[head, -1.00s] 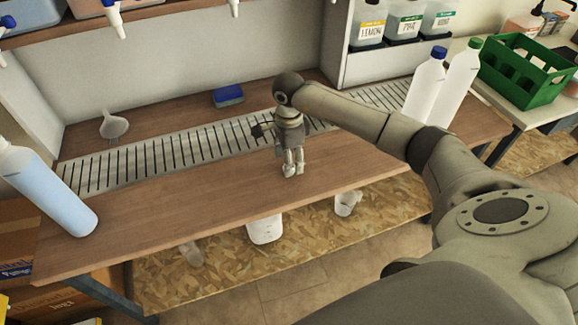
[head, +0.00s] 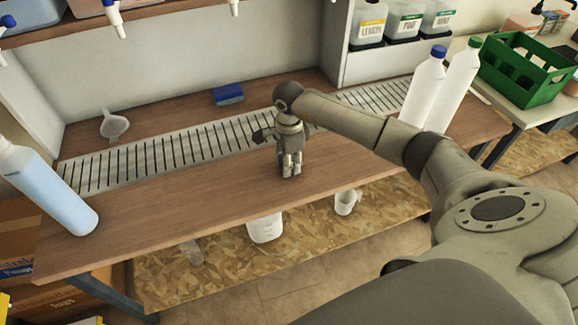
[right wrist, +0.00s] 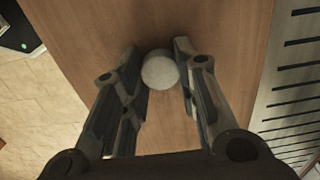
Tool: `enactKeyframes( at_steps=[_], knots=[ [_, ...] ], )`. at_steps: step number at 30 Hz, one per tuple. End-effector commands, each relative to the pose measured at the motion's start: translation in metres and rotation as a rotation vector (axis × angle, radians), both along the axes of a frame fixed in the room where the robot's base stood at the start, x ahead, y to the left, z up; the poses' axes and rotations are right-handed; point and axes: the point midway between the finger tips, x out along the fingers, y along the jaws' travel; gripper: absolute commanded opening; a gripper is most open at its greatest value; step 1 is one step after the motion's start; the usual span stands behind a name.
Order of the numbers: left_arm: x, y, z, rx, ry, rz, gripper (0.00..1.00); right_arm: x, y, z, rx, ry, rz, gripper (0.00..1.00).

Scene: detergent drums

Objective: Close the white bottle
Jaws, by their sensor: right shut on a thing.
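A pale blue-white bottle (head: 55,195) stands at the left end of the wooden bench, leaning in the picture; its top is cut off by the frame edge. Two white bottles stand at the right end, one with a blue cap (head: 423,90), one with a green cap (head: 457,88). My right gripper (head: 291,170) points down over the middle of the bench, far from these bottles. In the right wrist view it is shut on a small round white cap (right wrist: 160,73), over the wooden top. The cap is hidden in the head view. My left gripper is out of view.
A slotted metal grate (head: 200,145) runs along the bench. A funnel (head: 114,125) and a blue sponge (head: 228,94) lie behind it. A green crate (head: 525,75) stands at the right. White containers (head: 264,228) sit on the shelf below. The bench front left of my gripper is clear.

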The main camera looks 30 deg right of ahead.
Motion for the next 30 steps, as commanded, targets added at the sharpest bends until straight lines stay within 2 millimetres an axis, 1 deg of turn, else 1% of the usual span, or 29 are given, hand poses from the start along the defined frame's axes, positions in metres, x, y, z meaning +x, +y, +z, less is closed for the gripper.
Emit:
enactKeyframes(
  at_steps=[8,13,16,20,25,26,30],
  knots=[
    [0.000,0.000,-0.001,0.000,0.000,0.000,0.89,0.001,0.000,0.003,0.000,-0.002,0.000,0.20],
    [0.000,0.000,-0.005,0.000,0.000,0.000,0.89,0.001,-0.001,0.017,-0.002,-0.004,0.001,0.20],
    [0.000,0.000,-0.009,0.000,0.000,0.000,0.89,0.001,-0.001,0.033,-0.001,-0.006,0.001,0.20],
    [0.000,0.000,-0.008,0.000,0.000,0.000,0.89,-0.016,0.012,0.056,-0.001,-0.005,0.005,0.20],
    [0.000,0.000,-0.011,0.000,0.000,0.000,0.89,-0.044,0.031,0.095,-0.002,-0.006,0.006,0.20],
    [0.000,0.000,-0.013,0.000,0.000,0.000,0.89,-0.050,0.036,0.095,-0.001,-0.003,0.006,0.20],
    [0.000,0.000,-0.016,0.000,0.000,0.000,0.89,-0.075,0.054,0.108,-0.001,-0.003,0.006,0.20]
  ],
)
